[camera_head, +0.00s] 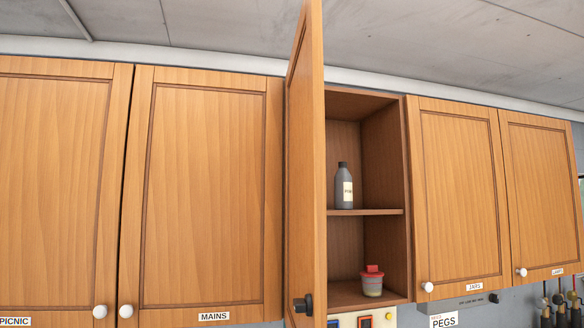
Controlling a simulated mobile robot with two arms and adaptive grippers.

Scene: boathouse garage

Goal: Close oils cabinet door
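A wooden wall cabinet door (306,170) stands wide open, swung out toward me and seen nearly edge-on. It has a black knob (303,305) near its bottom edge. No label shows on this door, so I cannot tell by reading that it is the oils door. Behind it the open cabinet (392,172) has one middle shelf. A grey bottle (344,188) stands on the shelf, and a small jar with a red top (372,282) stands on the cabinet floor. Neither of my grippers is in view.
Shut cabinet doors flank it: MAINS (205,190) and PICNIC (50,190) at left, JARS (460,190) and LAMPS (540,195) at right, all with white knobs. A PEGS label (444,320) and hanging tools (562,308) show below at right.

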